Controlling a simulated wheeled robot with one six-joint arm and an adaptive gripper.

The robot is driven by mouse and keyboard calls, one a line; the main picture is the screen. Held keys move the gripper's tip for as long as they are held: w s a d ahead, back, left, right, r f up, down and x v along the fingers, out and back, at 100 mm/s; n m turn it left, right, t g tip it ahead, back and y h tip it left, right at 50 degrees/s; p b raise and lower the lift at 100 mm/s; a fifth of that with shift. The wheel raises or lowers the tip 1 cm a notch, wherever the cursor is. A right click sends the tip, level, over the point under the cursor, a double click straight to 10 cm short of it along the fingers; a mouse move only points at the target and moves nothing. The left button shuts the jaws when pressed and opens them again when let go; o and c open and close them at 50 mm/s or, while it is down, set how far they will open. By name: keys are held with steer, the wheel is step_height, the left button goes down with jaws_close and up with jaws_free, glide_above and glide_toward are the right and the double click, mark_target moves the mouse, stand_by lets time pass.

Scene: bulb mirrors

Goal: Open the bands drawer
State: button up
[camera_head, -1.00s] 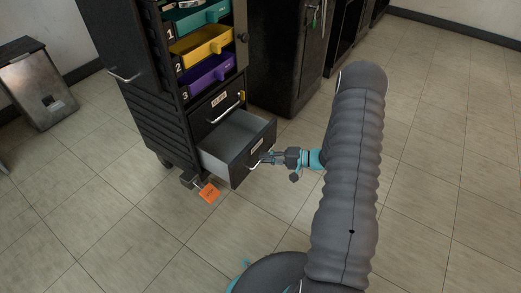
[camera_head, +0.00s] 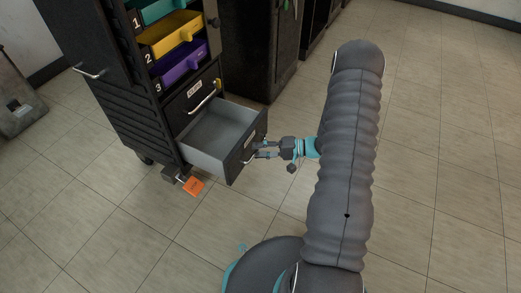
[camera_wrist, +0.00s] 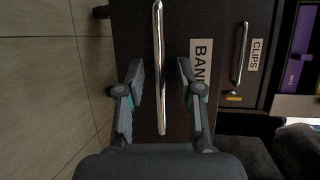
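The bands drawer (camera_head: 217,130) is the lowest drawer of the black cabinet and stands well out, its grey inside empty. Its dark front (camera_wrist: 178,25) fills the middle of the wrist view, with a white label (camera_wrist: 200,62) reading "BAN", the rest hidden by a finger. Its chrome bar handle (camera_wrist: 159,45) runs between my two fingers. My gripper (camera_head: 258,150) is at the drawer front. In the wrist view my gripper (camera_wrist: 160,75) is open, one finger on each side of the handle, with gaps visible. Whether any part touches the handle is unclear.
The clips drawer (camera_head: 196,95) above is shut. Yellow (camera_head: 172,38) and purple (camera_head: 181,62) bins sit higher up. An orange tag (camera_head: 194,186) hangs low beside the cabinet, near the floor. Open tiled floor (camera_head: 430,190) lies to the right.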

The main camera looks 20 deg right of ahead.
steer(key=v, duration=1.2)
stand_by(0.5)
steer(key=s+a+f+m+g+h, duration=0.1)
steer(key=s+f+m+g, duration=0.2)
steer(key=s+m, duration=0.15)
steer(key=s+a+r+n+g+h+p, duration=0.1)
steer(key=s+a+r+g+h, duration=0.1)
steer(key=s+r+g+h, duration=0.3)
steer(key=s+a+r+n+t+h+p, duration=0.2)
steer(key=s+a+r+n+h, duration=0.1)
steer(key=r, duration=0.9)
steer(key=s+a+r+n+t+h+p, duration=0.2)
steer(key=s+a+r+t+h+p, duration=0.1)
steer(key=r, duration=1)
steer(key=s+a+r+n+t+h+p, duration=0.2)
steer(key=s+a+r, duration=0.3)
steer(key=r, duration=0.7)
steer(key=shift+a+r+n+t+h+p, duration=0.2)
steer(key=shift+r+n+t+h+p, duration=0.15)
steer(key=shift+n+p, duration=0.45)
